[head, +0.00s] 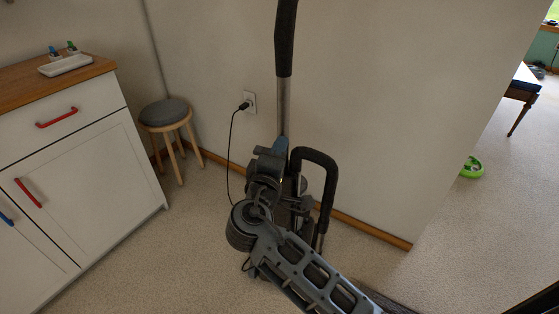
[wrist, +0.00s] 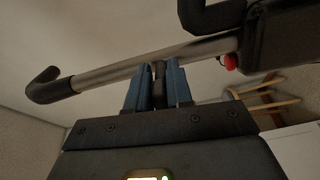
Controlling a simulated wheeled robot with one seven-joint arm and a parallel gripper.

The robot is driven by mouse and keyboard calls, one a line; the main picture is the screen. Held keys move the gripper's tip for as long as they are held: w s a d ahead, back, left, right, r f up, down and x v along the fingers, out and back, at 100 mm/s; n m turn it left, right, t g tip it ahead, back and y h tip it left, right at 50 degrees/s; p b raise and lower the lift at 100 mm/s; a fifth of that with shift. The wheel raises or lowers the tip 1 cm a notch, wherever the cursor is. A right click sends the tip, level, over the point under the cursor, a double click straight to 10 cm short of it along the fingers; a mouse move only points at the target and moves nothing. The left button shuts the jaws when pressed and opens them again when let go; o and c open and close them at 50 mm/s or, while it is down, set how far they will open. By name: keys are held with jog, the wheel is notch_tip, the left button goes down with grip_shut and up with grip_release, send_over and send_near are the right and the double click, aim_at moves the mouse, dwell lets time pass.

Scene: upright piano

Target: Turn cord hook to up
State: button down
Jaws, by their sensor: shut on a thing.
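An upright vacuum stands by the wall, its black top grip (head: 285,38) on a metal tube (head: 283,108). The tube crosses the wrist view (wrist: 150,65) at a slant, with the grip (wrist: 47,86) at the left. My gripper (head: 276,152) is at the lower part of the tube. In the wrist view my gripper's blue fingers (wrist: 158,84) are closed around a small dark piece beside the tube, which looks like the cord hook (wrist: 158,78). Most of the hook is hidden between the fingers, so its direction is hard to tell. My arm hides the vacuum's lower body.
A black looped handle (head: 325,165) stands right of my gripper. A cord (head: 229,150) hangs from the wall outlet (head: 249,102) left of the vacuum. A stool (head: 166,112) and white cabinet (head: 85,170) stand at left. Carpet is clear between cabinet and vacuum.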

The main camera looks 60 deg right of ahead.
jog(key=m+b, duration=0.4)
jog(key=b, duration=0.1)
jog(key=f+m+b, duration=0.1)
jog(key=m+b, duration=0.4)
jog(key=b, duration=0.1)
jog(key=m+b, duration=0.4)
jog(key=b, duration=0.1)
jog(key=shift+w+a+f+m, duration=0.1)
jog(key=shift+w+f+m, duration=0.2)
jog(key=m+b, duration=0.3)
jog(key=shift+w+r+b, duration=0.1)
jog(key=shift+r+b, duration=0.1)
jog(key=shift+b, duration=0.1)
jog(key=c, duration=1.1)
grip_release()
jog(key=shift+r, duration=0.15)
jog(key=shift+a, duration=0.2)
